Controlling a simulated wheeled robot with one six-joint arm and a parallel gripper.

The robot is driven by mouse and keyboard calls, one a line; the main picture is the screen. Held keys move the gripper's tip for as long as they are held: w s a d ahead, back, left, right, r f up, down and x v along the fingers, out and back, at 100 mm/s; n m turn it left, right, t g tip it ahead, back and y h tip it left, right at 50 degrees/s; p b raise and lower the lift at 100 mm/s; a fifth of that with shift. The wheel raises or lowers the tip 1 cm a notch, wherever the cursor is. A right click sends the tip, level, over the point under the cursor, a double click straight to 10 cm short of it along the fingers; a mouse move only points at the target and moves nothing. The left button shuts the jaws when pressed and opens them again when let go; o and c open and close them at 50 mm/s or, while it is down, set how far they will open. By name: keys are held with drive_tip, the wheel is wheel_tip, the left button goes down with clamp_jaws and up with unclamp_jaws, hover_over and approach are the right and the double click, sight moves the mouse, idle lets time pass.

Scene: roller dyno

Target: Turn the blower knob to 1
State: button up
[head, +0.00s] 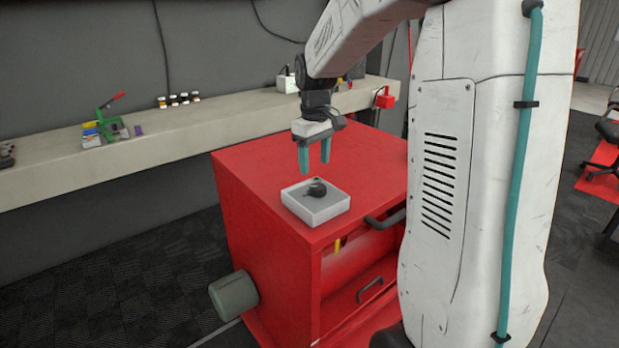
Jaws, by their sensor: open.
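The blower knob (314,189) is a small dark knob on top of a light grey box (318,211). The box sits on the top of a red cabinet (262,165), near its front edge. Any markings around the knob are too small to read, so I cannot tell its setting. My gripper (315,170) points down with two teal fingers. It is open and empty, just above the knob and apart from it in the picture.
The red cabinet has black handles (370,289) and a grey-green cylinder (233,295) sticking out at its left. A long shelf (170,132) behind holds a green tool (112,128), small bottles and a red item (385,98). The cabinet top around the box is clear.

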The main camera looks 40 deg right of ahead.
sight(317, 186)
drive_tip(key=f, duration=0.4)
drive_tip(key=d+f, duration=0.1)
drive_tip(key=f, duration=0.2)
drive_tip(key=shift+s+f, duration=0.1)
drive_tip(key=shift+s, duration=0.05)
drive_tip(key=shift+a, duration=0.15)
drive_tip(key=c, duration=1)
